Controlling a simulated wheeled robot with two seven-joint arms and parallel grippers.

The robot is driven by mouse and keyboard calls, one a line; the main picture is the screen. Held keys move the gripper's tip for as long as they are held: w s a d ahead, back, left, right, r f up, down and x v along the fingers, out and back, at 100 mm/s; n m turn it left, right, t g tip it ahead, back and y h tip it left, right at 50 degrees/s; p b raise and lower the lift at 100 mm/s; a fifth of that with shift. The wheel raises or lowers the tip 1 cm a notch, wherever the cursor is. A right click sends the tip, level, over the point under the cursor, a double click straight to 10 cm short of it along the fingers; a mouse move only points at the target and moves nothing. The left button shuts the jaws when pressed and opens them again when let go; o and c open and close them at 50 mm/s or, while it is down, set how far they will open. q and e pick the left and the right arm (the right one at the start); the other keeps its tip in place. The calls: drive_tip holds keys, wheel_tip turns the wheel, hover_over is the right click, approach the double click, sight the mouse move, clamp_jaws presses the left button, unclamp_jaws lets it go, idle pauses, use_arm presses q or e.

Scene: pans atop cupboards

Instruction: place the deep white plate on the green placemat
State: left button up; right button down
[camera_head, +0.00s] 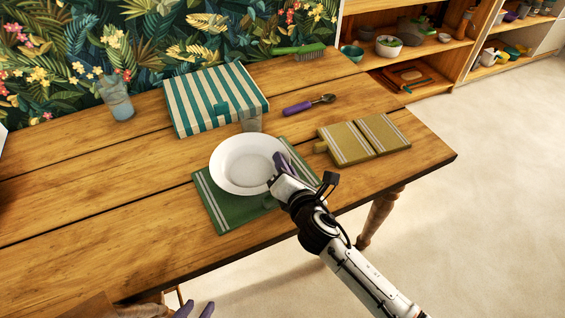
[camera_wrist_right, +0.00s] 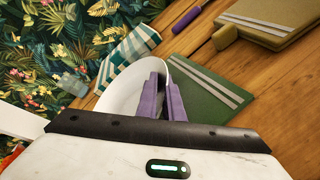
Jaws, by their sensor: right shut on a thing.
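The deep white plate (camera_head: 240,165) is over the green placemat (camera_head: 222,215), toward its far side. I cannot tell whether it touches the mat. My right gripper (camera_head: 281,165) is shut on the plate's near right rim. In the right wrist view the purple fingers (camera_wrist_right: 163,100) pinch the rim of the plate (camera_wrist_right: 122,92), with the placemat (camera_wrist_right: 205,95) to the right. My left gripper (camera_head: 195,311) shows only its purple fingertips at the bottom edge. They are apart, with nothing seen between them.
A glass (camera_head: 250,121) stands just behind the plate. A green-and-white striped box-like item (camera_head: 215,98) lies beyond it. A purple-handled spoon (camera_head: 308,105) and an olive striped board-like item (camera_head: 363,139) lie to the right. A blue vase (camera_head: 117,98) stands back left. The table's left is clear.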

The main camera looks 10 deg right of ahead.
drive_tip(key=c, duration=1.9)
unclamp_jaws()
drive_tip(key=shift+r, duration=0.15)
drive_tip(key=p+v, duration=0.1)
drive_tip(key=v, duration=1.1)
